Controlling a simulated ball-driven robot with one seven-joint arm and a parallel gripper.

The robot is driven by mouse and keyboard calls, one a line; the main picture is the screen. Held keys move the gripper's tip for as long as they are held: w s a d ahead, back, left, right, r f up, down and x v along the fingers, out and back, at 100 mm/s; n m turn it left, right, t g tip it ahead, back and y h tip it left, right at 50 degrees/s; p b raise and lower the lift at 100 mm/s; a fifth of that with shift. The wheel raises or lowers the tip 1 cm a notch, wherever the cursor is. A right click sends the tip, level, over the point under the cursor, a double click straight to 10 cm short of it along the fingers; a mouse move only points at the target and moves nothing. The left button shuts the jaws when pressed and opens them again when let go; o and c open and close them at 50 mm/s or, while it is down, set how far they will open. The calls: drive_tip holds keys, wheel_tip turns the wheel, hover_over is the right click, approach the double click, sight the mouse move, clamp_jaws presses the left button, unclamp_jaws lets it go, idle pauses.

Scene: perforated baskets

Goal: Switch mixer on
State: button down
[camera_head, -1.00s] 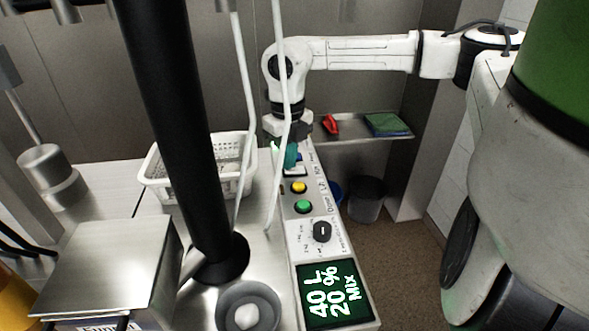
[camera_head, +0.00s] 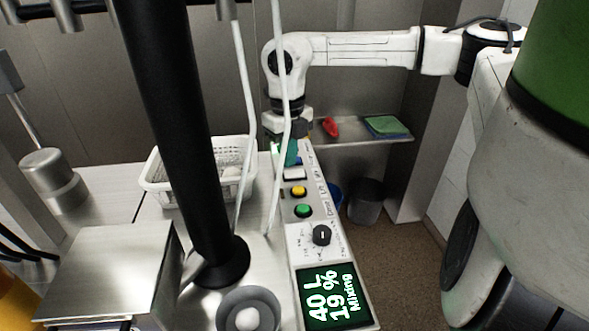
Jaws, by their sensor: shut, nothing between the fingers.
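The mixer's control panel (camera_head: 307,225) runs along the right edge of the steel counter. It has a yellow button (camera_head: 299,192), a green button (camera_head: 303,210), a black dial (camera_head: 321,235) and a lit screen (camera_head: 332,298) at its near end. The screen reads "40 L", "19 %" and "Mixing". My gripper (camera_head: 290,158) points down over the far end of the panel, beyond the yellow button. Its teal fingers look shut and hold nothing. They hide part of the panel's far end, so I cannot tell whether they touch it.
A white perforated basket (camera_head: 160,185) stands left of my gripper. A thick black post (camera_head: 175,110) and a thin white rod (camera_head: 245,100) rise from the counter. A shelf (camera_head: 355,134) holds a red item and green-blue pads; a bin (camera_head: 366,201) stands below.

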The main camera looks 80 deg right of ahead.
sight(288, 173)
drive_tip(key=shift+r+p, duration=1)
drive_tip(key=shift+r, duration=1.35)
